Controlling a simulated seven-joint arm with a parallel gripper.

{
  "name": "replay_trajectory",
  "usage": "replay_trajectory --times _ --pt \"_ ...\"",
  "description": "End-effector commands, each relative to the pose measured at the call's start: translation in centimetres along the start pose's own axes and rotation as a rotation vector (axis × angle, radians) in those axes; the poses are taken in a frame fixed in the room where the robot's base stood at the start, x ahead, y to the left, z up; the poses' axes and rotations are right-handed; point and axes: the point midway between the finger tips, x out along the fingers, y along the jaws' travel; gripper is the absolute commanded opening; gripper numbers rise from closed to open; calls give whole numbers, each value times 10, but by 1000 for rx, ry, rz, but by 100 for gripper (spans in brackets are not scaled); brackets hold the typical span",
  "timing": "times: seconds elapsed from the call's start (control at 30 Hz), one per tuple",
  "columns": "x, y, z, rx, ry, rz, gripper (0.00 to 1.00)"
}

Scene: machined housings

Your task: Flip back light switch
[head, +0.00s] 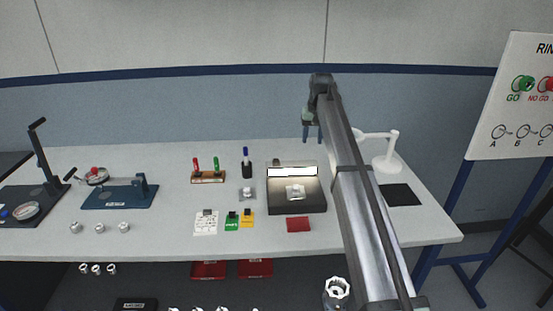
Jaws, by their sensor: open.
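My gripper (313,135) is open and empty, fingers pointing down. In the picture it appears above and beyond the box's back right corner; its exact height is unclear.
My arm crosses the table's right side and hides part of it. A white lamp (388,158) stands right of the arm by a black pad (400,195). A red pad (298,224) lies in front.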

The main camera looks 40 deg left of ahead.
Motion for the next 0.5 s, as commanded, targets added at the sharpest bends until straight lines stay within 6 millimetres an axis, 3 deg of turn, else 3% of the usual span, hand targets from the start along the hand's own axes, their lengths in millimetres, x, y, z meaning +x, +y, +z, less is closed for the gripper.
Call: replay_trajectory --times 0.03,0.2,0.33,0.5 --pt "-10 -31 -5 -15 -21 7 47" --pt "-34 -98 -2 -34 -82 36 47" --pt "-44 -125 2 -41 -107 51 47" --pt "-42 -134 5 -41 -118 57 47"
